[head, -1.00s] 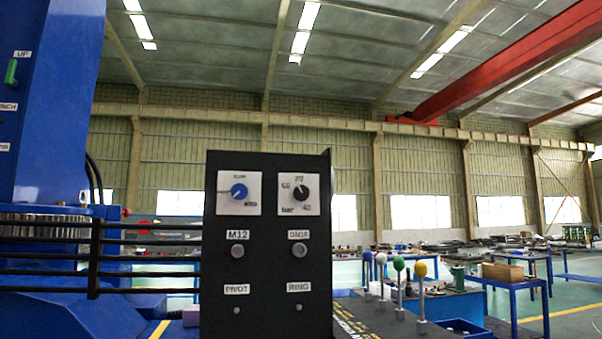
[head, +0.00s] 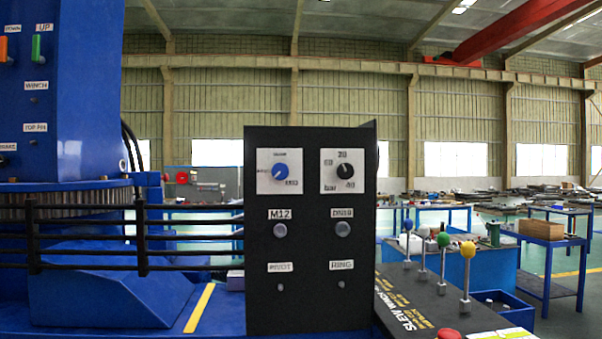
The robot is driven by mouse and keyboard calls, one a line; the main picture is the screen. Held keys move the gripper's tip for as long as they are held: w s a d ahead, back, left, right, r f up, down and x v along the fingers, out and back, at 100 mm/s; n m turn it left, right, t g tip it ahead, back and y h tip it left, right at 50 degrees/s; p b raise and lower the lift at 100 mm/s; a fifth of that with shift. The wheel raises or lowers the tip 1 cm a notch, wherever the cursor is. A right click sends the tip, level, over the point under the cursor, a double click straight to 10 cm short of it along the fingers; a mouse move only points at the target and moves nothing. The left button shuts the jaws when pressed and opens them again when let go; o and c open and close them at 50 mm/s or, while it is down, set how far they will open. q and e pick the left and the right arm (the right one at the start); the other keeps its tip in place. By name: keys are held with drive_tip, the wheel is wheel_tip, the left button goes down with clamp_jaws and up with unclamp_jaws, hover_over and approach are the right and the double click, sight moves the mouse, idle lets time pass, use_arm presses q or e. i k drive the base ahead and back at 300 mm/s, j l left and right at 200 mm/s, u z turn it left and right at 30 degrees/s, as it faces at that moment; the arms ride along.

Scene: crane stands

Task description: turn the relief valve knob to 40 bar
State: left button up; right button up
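The relief valve knob is most likely the black knob (head: 345,171) on a white dial plate marked 20, 40, 60 and "bar". It sits at the upper right of the black control panel (head: 311,255) in the head view. The 20 is at the top, the 60 at upper left and the 40 at lower right. The pointer seems to lie toward the upper left, but it is too small to read surely. A blue knob (head: 280,172) sits on a second white plate to its left. Neither gripper is in view.
Buttons labelled M12 (head: 279,230) and DN18 (head: 342,229) sit below the dials. Several ball-topped levers (head: 466,275) stand right of the panel. Dark rails (head: 140,235) and a blue machine column (head: 75,100) stand at left. A blue table (head: 541,235) is further right.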

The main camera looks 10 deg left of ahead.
sight(345, 171)
drive_tip(key=i+j+u, duration=0.1)
drive_tip(key=u, duration=0.25)
drive_tip(key=i+u, duration=0.15)
drive_tip(key=u, duration=0.2)
drive_tip(key=i+u, duration=0.15)
drive_tip(key=u, duration=0.25)
